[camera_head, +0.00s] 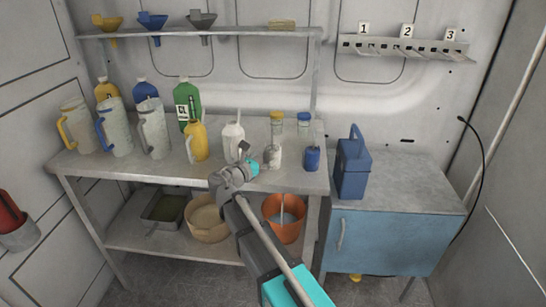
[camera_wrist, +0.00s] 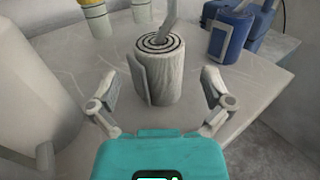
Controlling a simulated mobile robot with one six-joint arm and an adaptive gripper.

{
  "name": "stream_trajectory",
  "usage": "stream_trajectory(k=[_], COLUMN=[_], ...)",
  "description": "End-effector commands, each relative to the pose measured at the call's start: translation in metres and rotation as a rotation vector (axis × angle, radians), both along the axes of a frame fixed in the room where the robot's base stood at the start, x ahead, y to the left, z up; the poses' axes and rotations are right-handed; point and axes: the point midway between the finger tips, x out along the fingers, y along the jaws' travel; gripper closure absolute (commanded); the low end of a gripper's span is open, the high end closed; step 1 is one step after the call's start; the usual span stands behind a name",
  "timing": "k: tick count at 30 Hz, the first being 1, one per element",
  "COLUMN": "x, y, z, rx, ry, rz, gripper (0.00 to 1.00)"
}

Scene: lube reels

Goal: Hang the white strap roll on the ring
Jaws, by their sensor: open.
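The white strap roll (camera_wrist: 158,72) stands upright on the workbench in the wrist view, its spiral top showing and a grey strip rising from it. It also shows in the head view (camera_head: 273,157), small, near the bench's front edge. My gripper (camera_wrist: 160,100) is open, one finger to each side of the roll's near part in the wrist picture. No contact is clear, and the gap to the roll is hard to judge. In the head view my gripper (camera_head: 258,164) is just left of the roll. I cannot make out a ring for certain.
A metal rail (camera_head: 408,48) with labels 1, 2 and 3 is on the back wall. A blue roll (camera_head: 312,159) and blue canister (camera_head: 352,165) stand to the right. A white bottle (camera_head: 232,138) and several jugs stand left. The blue cabinet's top (camera_head: 415,185) is mostly clear.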

Motion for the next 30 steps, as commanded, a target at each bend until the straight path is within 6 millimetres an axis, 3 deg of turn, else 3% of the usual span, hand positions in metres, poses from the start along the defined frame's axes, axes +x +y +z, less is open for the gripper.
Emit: stream_trajectory(k=[11, 29, 30], x=[0.033, 0.034, 0.034], y=[-0.022, -0.024, -0.024], z=[0.004, 0.004, 0.004], rx=[0.000, 0.000, 0.000], ry=[0.000, 0.000, 0.000], rz=[-0.001, 0.000, 0.000], gripper=[0.00, 0.00, 0.04])
